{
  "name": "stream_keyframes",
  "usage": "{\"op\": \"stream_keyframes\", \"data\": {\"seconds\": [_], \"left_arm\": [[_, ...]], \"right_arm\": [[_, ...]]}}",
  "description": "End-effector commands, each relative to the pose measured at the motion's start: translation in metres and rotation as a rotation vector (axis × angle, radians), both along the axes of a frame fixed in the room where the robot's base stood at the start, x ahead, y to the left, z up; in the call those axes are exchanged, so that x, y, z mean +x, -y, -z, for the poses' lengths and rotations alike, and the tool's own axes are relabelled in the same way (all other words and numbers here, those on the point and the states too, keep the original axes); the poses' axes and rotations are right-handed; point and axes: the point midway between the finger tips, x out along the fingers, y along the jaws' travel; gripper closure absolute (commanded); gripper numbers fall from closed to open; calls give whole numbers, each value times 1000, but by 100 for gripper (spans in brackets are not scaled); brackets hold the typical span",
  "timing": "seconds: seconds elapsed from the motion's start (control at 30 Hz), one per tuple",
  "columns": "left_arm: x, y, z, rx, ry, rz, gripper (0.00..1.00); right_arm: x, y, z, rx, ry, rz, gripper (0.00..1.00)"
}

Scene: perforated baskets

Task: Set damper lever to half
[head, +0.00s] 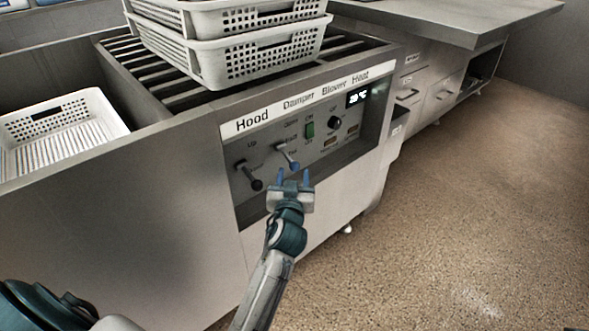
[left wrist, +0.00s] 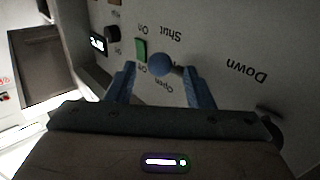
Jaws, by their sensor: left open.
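The damper lever (head: 287,155) is on the control panel under the word Damper. It has a grey shaft and a round blue knob, tipped down and right in the head view. The words Open, Half and Shut stand beside it. My left gripper (head: 293,174) is open just in front of the knob. In the left wrist view the blue knob (left wrist: 160,64) shows between the two blue fingertips, with gaps on both sides. I cannot tell exactly which mark the lever points at. My right gripper is not in view.
The hood lever (head: 250,178) with a black knob is left of the damper lever. A green blower switch (head: 310,129), a black heat knob (head: 334,122) and a display (head: 358,96) are to the right. Stacked white baskets (head: 262,58) stand on slats above. Open floor lies right.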

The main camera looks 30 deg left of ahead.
Motion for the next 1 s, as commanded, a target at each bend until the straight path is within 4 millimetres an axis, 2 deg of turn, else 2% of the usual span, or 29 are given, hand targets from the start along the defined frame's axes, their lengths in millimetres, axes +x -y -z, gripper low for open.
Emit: {"op": "stream_keyframes", "data": {"seconds": [0.1, 0.23, 0.63, 0.87, 1.0], "left_arm": [[20, -8, 0, 3, 1, 0, 53], [33, -13, 1, 0, 0, 0, 53], [40, -16, 1, 0, -1, 0, 53], [40, -16, 0, 0, -1, 0, 98], [40, -16, 0, 0, 0, 0, 100]], "right_arm": [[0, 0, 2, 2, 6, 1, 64], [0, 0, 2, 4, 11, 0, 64], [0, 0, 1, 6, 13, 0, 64], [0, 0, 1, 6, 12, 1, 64], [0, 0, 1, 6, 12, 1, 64]]}}
